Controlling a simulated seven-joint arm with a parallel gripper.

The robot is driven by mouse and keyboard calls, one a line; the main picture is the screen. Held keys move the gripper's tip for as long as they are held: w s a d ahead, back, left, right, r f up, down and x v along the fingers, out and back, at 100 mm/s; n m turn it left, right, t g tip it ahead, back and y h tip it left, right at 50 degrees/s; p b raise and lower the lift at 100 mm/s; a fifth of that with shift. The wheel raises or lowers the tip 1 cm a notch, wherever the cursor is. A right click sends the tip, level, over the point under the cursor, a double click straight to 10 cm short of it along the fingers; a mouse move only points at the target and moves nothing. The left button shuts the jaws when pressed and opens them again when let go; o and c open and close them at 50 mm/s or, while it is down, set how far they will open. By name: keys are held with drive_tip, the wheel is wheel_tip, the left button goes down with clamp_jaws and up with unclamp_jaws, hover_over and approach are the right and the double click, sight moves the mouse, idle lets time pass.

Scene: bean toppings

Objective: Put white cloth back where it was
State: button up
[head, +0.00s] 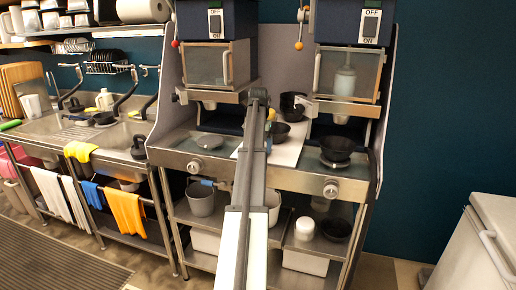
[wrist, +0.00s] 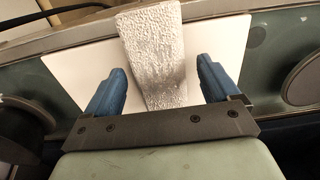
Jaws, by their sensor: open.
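A white, textured cloth (wrist: 152,45) shows in the wrist view as a long strip. It runs from the top of the picture down between the two blue fingers of my gripper (wrist: 160,66). The fingers are open, one on each side of the cloth, with a visible gap on both sides. The cloth's lower end meets the dark gripper bar in the picture; I cannot tell whether they touch. A white board (wrist: 80,68) lies behind the cloth. In the head view, my arm hides this cloth, and I cannot make out the fingers clearly.
In the head view, the white board (head: 291,153) lies on the steel counter with dark cups. A black bowl (head: 337,148) stands at the right. White cloths (head: 48,192) and an orange cloth (head: 127,213) hang on the rail below the sink at left. Pots stand on the lower shelf.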

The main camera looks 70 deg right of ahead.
wheel_tip(320, 180, up, 12)
drive_tip(key=shift+f, duration=0.2)
idle(0.4)
